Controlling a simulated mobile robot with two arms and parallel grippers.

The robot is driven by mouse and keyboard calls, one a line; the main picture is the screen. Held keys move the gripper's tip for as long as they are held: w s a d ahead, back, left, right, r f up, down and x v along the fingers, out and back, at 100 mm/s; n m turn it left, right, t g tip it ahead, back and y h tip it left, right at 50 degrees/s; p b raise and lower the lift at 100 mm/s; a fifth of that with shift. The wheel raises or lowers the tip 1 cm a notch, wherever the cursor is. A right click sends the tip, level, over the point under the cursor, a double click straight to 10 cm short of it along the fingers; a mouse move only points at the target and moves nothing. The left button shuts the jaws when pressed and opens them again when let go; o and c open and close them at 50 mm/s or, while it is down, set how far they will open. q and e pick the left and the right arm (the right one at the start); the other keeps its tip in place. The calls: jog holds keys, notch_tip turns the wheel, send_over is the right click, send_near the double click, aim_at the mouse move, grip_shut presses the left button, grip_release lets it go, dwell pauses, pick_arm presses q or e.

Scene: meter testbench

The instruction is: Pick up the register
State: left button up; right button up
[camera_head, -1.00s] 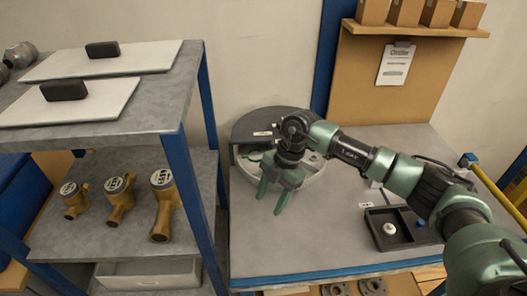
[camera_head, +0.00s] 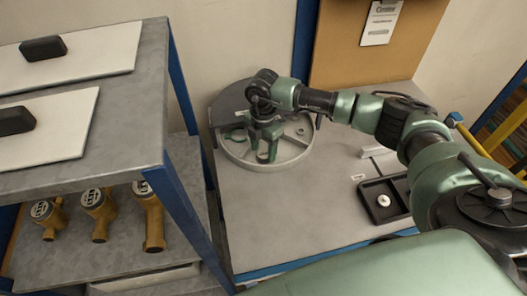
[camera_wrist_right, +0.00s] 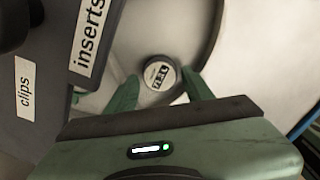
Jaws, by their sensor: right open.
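The register (camera_wrist_right: 160,73) is a small round piece with a white face and dark digits. In the right wrist view it lies in a pale compartment of the round tray. My right gripper (camera_wrist_right: 160,92) is open, one green finger on each side of the register; whether they touch it I cannot tell. In the head view my right gripper (camera_head: 264,157) points down into the round divided tray (camera_head: 295,152), and I cannot make out the register there. My left gripper is in neither view.
The round tray has a dark cover over its back part, with labels "inserts" (camera_wrist_right: 88,38) and "clips" (camera_wrist_right: 25,88). A black tray (camera_head: 372,187) with a white round piece (camera_head: 384,200) is to the right. A grey shelf (camera_head: 130,110) with brass meters (camera_head: 100,212) stands left.

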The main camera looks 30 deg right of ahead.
jog(key=shift+f, duration=0.45)
jog(key=c, duration=1.1)
grip_shut()
jog(key=shift+r, duration=0.15)
